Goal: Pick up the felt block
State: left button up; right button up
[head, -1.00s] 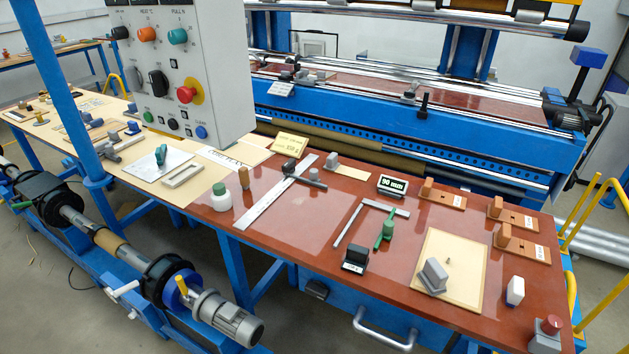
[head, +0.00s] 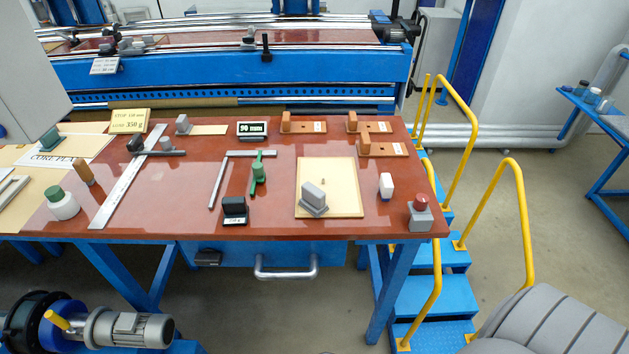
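No block is labelled as felt, so I cannot tell for certain which one it is. A grey block on a flat grey base (head: 313,199) stands tilted-looking on a cream board (head: 343,172) at the right of the red-brown table. A smaller grey block (head: 183,124) stands at the back left by a beige strip. A small white block with a bluish lower part (head: 386,185) stands upright on the bare tabletop, right of the cream board. Neither of my grippers shows in the head view.
Yellow handrails (head: 526,225) and blue steps (head: 436,297) stand at right.

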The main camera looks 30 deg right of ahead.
aim_at(313, 199)
jog(key=z, duration=1.05)
jog(key=k, duration=0.5)
jog(key=z, duration=2.1)
jog(key=i, duration=1.5)
jog(key=u, duration=2.05)
